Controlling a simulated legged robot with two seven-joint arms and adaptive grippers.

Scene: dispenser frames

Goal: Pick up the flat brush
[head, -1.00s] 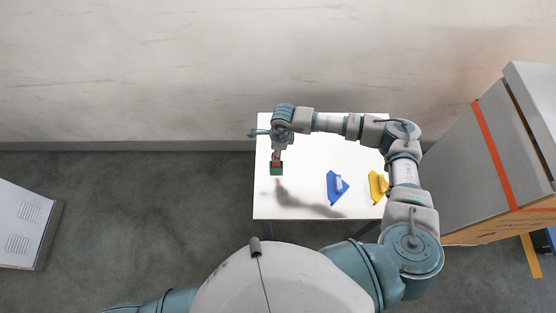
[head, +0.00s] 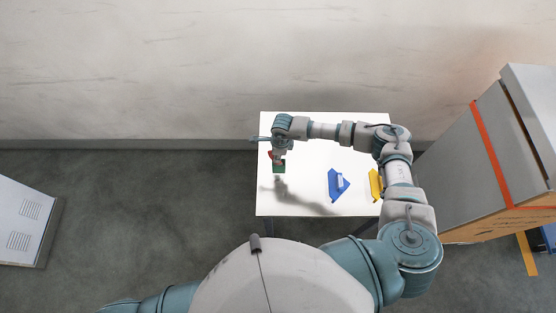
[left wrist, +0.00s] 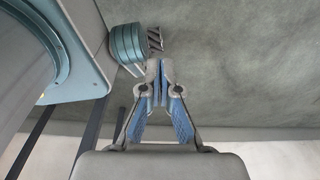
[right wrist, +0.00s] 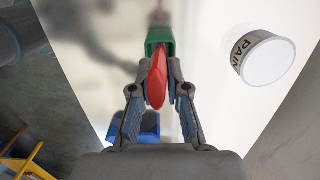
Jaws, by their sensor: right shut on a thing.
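The flat brush, with a red handle and a green head (head: 279,169), is in my right gripper (head: 278,161), over the left part of the white table. In the right wrist view, my right gripper (right wrist: 160,88) is shut on the red handle (right wrist: 157,80), with the green part (right wrist: 160,38) beyond the fingertips. The brush's shadow falls on the table, apart from it. My left gripper (left wrist: 160,75) is shut and empty in the left wrist view, with grey floor beyond; it is outside the head view.
A blue tool (head: 337,184) and a yellow tool (head: 376,184) lie on the white table (head: 300,205). A white paint can (right wrist: 266,58) shows in the right wrist view. A large box (head: 490,165) stands right of the table. A grey cabinet (head: 25,222) is at far left.

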